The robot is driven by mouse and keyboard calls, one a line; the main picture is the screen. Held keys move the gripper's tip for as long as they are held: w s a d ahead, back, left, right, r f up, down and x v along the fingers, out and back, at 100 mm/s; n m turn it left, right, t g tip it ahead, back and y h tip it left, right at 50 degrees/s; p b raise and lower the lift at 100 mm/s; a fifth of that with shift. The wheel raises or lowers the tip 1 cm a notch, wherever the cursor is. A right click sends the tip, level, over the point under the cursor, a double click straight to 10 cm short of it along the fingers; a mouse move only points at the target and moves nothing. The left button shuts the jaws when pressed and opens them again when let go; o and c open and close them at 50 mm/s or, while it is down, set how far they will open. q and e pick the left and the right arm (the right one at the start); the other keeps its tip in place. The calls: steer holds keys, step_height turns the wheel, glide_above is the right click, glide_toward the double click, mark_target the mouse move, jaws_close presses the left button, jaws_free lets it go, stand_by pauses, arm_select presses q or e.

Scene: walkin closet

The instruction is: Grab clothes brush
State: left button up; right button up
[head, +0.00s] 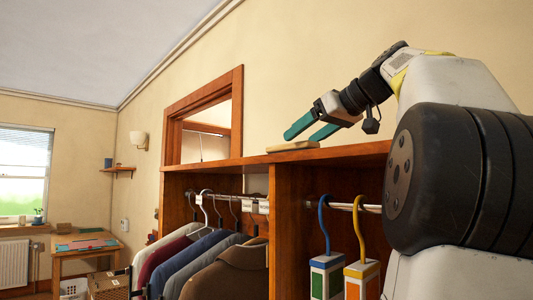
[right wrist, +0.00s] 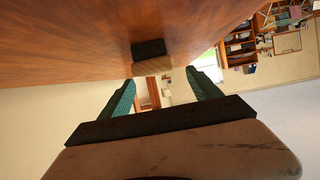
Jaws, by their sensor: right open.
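The clothes brush (head: 293,146) lies on the top board of the wooden wardrobe, near its front edge, and shows as a pale wooden piece. In the right wrist view its pale wooden part (right wrist: 152,66) shows with a black part (right wrist: 149,48) against the board. My right gripper (head: 300,136) is open, with teal fingers, close to the brush in the head view. In the right wrist view the open fingers (right wrist: 161,80) are empty and the brush appears beyond the tips, roughly between them. Whether a fingertip touches it cannot be told. My left gripper is not in view.
The wardrobe top (head: 350,154) is otherwise clear where visible. Below it hang several jackets (head: 215,265) and two boxes on blue and yellow hooks (head: 325,275). A wood-framed mirror or opening (head: 205,115) is on the wall behind. A desk (head: 85,243) stands far left.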

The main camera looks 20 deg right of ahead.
mark_target(290, 146)
steer(key=x, duration=0.6)
steer(key=shift+w+d+f, duration=0.1)
steer(key=shift+w, duration=0.15)
steer(key=c, duration=1.6)
